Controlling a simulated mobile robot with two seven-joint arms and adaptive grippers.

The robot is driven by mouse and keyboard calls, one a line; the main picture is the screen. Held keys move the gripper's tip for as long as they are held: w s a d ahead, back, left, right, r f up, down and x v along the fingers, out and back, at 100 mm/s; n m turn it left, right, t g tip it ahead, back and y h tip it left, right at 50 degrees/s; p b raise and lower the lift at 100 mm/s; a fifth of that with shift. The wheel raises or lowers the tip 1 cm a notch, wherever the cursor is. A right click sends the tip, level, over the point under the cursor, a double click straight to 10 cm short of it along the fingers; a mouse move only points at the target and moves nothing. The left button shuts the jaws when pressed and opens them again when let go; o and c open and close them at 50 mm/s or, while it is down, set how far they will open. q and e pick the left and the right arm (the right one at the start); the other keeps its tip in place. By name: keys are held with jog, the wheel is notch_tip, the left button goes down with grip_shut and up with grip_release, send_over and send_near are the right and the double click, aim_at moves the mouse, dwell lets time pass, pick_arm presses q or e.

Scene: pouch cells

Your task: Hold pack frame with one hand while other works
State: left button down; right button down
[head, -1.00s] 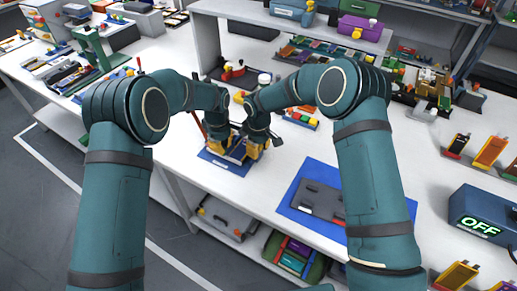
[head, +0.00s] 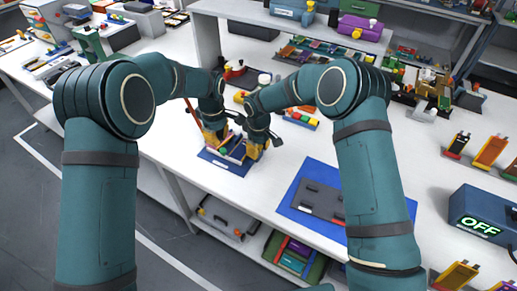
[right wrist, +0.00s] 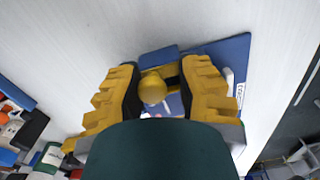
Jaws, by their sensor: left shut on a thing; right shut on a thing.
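The pack frame (head: 235,150) stands on a small blue base (head: 222,165) near the table's front edge, mostly hidden by my grippers. My right gripper (head: 254,149) is at its right side. In the right wrist view the yellow fingers of my right gripper (right wrist: 158,90) stand on either side of a round yellow knob (right wrist: 152,88) over the blue base (right wrist: 232,58). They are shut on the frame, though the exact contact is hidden. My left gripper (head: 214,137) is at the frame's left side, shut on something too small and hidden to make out.
A blue mat (head: 290,208) with a grey tray (head: 318,202) lies to the right. A blue box reading OFF (head: 485,216) stands further right. Coloured parts (head: 302,118) lie behind my right gripper. The white table is clear between base and mat.

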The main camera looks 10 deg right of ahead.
jog(key=shift+s+f, duration=0.15)
jog(key=shift+f, duration=0.15)
jog(key=c, duration=0.6)
grip_release()
jog(key=shift+c, duration=0.2)
jog(key=shift+w, duration=0.2)
jog(key=shift+r, duration=0.2)
